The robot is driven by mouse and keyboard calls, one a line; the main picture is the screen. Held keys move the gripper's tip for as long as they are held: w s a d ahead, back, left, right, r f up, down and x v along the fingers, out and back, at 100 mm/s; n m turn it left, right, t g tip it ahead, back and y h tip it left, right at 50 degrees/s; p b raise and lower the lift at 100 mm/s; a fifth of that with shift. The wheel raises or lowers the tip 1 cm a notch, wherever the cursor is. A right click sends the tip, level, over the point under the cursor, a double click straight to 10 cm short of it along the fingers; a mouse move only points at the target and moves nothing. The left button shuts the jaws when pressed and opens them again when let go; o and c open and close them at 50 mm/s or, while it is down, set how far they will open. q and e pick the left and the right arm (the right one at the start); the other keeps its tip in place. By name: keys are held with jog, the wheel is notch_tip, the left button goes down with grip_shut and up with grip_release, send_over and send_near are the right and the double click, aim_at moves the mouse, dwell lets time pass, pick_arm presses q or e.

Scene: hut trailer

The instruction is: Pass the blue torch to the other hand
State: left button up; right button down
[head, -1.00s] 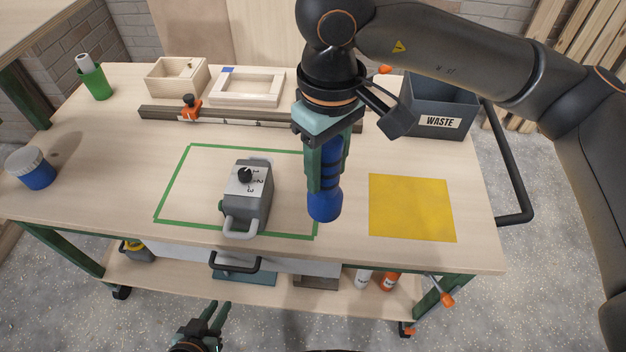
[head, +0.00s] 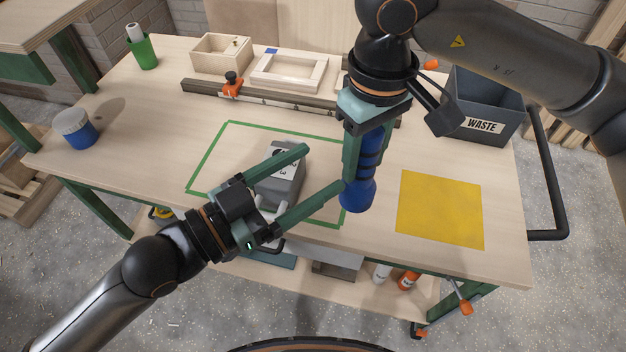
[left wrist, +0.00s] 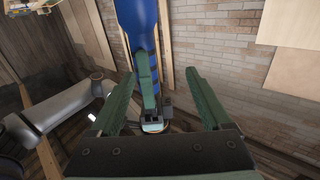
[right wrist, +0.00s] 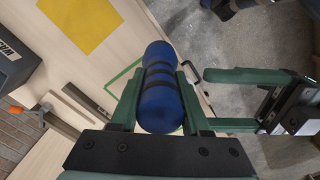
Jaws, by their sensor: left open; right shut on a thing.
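The blue torch (head: 358,190) has dark bands and hangs upright, head down, above the workbench. My right gripper (head: 362,165) is shut on it from above; the torch also shows between the fingers in the right wrist view (right wrist: 160,95). My left gripper (head: 322,168) is open and empty, its fingers pointing at the torch from the left. One left fingertip appears close to the torch in the head view; I cannot tell whether they touch. In the left wrist view the torch (left wrist: 140,30) stands ahead, in the gap between the open fingers.
A grey switch box (head: 280,185) sits inside the green tape outline, partly hidden by my left gripper. A yellow square (head: 440,210) lies to the right. A waste bin (head: 485,110), wooden trays (head: 222,55) and a blue jar (head: 75,128) stand on the bench.

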pick_arm(q)
jog(key=w+d+g, duration=0.1)
jog(key=w+d, duration=0.3)
jog(key=d, duration=0.7)
jog(key=shift+w+r+m+h, duration=0.25)
jog(key=shift+r+m+h, duration=0.05)
jog(key=shift+m, duration=0.1)
jog(key=shift+s, duration=0.1)
grip_shut()
pick_arm(e)
jog(key=shift+w, duration=0.1)
jog(key=c, duration=0.7)
grip_release()
jog(key=o, duration=0.4)
jog(key=shift+r, duration=0.1)
